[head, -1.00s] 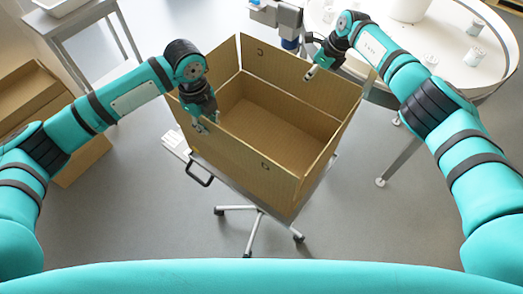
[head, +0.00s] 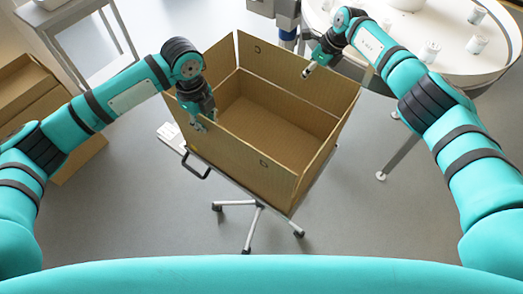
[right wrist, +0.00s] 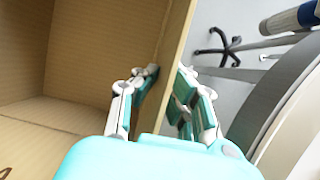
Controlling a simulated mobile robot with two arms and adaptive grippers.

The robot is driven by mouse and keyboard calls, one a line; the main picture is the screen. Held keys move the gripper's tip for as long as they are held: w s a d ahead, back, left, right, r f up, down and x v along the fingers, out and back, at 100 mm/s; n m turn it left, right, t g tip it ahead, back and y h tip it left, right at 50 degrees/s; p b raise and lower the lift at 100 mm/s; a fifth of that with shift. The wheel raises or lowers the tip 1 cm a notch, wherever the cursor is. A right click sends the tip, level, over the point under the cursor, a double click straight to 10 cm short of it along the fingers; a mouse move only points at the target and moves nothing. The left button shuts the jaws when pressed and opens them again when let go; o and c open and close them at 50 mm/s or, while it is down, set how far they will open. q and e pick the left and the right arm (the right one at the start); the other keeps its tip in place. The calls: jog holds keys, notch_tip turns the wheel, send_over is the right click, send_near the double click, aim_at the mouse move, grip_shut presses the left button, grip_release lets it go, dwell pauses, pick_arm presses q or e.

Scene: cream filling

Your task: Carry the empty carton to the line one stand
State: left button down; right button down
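The empty carton (head: 262,143) is open-topped brown cardboard, upright and tilted toward a corner in the head view. Its bare floor shows. My left gripper (head: 202,121) is at the rim of its near wall, by the left corner, with the fingers on that wall. My right gripper (head: 308,71) is at the rim of the far wall. In the right wrist view its fingers (right wrist: 160,95) straddle the carton's wall (right wrist: 172,62), one inside and one outside, close against it. No stand marked as line one can be told apart.
Below the carton is a wheeled base (head: 257,206) with a black handle (head: 196,172) at its left; whether the carton touches it is hidden. A round white table (head: 455,60) with several small cups stands right. Brown boxes (head: 35,95) and a grey frame stand left.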

pick_arm(q)
jog(key=c, duration=2)
grip_release()
jog(key=shift+f, duration=0.4)
pick_arm(e)
jog(key=c, duration=2)
grip_release()
jog(key=shift+f, duration=0.4)
pick_arm(q)
jog(key=o, duration=0.5)
jog(key=shift+r, duration=0.2)
pick_arm(e)
jog(key=o, duration=0.5)
jog(key=shift+r, duration=0.2)
pick_arm(q)
jog(key=shift+s, duration=0.1)
pick_arm(e)
jog(key=shift+s+r, duration=0.1)
jog(key=shift+s, duration=0.05)
pick_arm(q)
jog(key=shift+r, duration=0.5)
notch_tip(320, 180, up, 11)
jog(key=shift+s+a, duration=0.1)
jog(key=shift+s, duration=0.05)
pick_arm(e)
jog(key=v, duration=1.1)
jog(key=shift+d+r, duration=0.15)
jog(key=shift+r, duration=0.25)
jog(key=shift+f, duration=0.1)
